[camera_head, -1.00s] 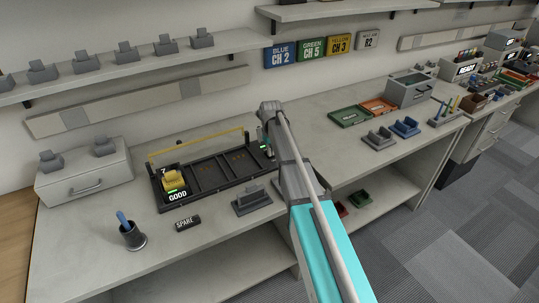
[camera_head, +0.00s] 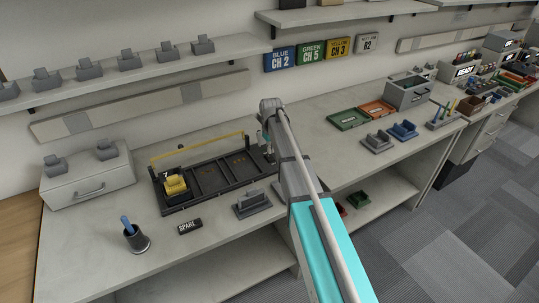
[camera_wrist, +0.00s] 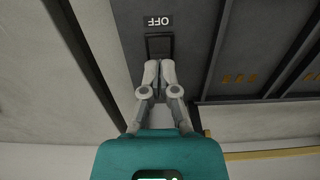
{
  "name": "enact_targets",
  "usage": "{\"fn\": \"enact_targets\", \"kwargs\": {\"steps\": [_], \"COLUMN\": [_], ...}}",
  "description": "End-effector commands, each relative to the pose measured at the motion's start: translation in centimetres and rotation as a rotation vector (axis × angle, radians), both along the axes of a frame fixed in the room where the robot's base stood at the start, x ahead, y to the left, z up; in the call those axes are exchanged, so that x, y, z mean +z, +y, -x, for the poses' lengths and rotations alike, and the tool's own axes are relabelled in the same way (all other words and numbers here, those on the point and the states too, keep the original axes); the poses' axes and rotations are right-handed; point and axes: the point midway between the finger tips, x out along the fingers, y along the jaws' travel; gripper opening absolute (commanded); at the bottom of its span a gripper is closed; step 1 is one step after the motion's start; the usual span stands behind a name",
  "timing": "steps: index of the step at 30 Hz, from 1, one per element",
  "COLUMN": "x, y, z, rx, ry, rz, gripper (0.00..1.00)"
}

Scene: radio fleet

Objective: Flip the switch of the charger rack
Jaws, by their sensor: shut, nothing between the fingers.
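The charger rack (camera_head: 208,182) is a dark tray with several bays and a yellow bar behind it, on the left part of the bench. A yellow radio (camera_head: 175,184) stands in its left bay; the other bays look empty. In the wrist view the rack's switch (camera_wrist: 160,44) is a dark rocker in a frame, beside an upside-down OFF label (camera_wrist: 159,21). My gripper (camera_wrist: 160,64) is shut and empty, its fingertips at the switch's near edge; I cannot tell whether they touch it. In the head view my arm hides most of the gripper at the rack's right end.
A grey holder (camera_head: 252,203), a SPARE label (camera_head: 189,226) and a pen cup (camera_head: 137,240) are in front of the rack. A drawer box (camera_head: 88,181) stands left. Green (camera_head: 348,119) and orange trays lie right. A shelf (camera_head: 150,71) runs above.

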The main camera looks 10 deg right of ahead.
Motion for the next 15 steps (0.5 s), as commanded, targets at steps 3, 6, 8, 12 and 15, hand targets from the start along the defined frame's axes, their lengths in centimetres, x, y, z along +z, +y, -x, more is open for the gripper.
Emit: {"fn": "enact_targets", "kwargs": {"steps": [3,6,8,12,15], "x": [1.0,1.6,1.9,2.7,3.2], "y": [0.0,0.0,0.0,0.0,0.0], "z": [0.0,0.0,0.0,0.0,0.0], "rx": [0.000,0.000,0.000,0.000,0.000], "ry": [0.000,0.000,0.000,0.000,0.000], "rz": [0.000,0.000,0.000,0.000,0.000], "gripper": [0.00,0.00,0.00,0.00,0.00]}}
